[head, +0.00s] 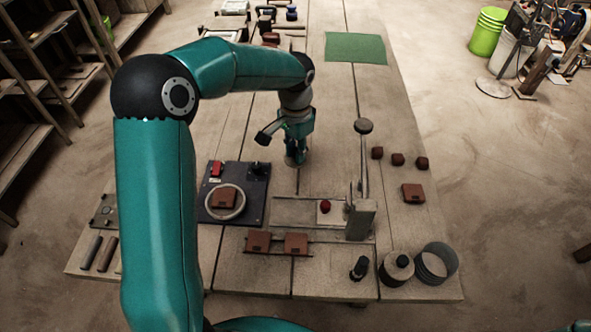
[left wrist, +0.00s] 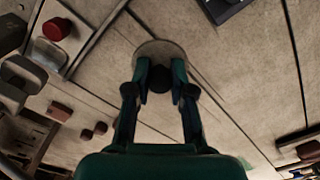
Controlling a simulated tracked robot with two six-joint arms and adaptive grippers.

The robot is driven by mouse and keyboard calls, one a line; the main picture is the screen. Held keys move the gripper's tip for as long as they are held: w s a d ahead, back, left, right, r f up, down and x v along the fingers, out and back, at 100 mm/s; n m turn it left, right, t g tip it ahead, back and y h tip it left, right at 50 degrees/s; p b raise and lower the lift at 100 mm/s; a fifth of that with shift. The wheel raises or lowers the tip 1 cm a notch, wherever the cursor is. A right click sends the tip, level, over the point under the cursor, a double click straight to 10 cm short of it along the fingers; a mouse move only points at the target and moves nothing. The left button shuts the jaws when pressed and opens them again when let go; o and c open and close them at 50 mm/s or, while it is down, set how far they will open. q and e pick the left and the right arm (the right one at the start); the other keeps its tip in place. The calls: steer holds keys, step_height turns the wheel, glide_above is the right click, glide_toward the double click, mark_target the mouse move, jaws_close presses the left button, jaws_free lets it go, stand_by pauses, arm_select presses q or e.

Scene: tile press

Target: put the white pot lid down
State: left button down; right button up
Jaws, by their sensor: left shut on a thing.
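My left gripper (head: 296,146) points down over the middle of the table (head: 335,110). In the left wrist view its two fingers (left wrist: 160,80) are shut on the dark round knob (left wrist: 161,84) of the white pot lid. The lid (left wrist: 152,50) is a pale disc, partly hidden by the fingers. My right gripper is not in view.
A dark panel with a pale ring (head: 241,202) lies to the left. A lever press (head: 362,215) with a red knob (head: 325,206) stands to the right. Brown tiles (head: 258,241), a round can (head: 396,266) and an open cylinder (head: 437,265) are nearer. A green mat (head: 355,48) lies far back.

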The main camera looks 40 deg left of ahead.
mark_target(296, 178)
arm_select(q)
step_height(296, 178, down, 7)
steer(key=shift+f, duration=0.2)
stand_by(0.3)
steer(key=c, duration=1)
jaws_free()
step_height(296, 178, up, 12)
steer(key=shift+r, duration=0.1)
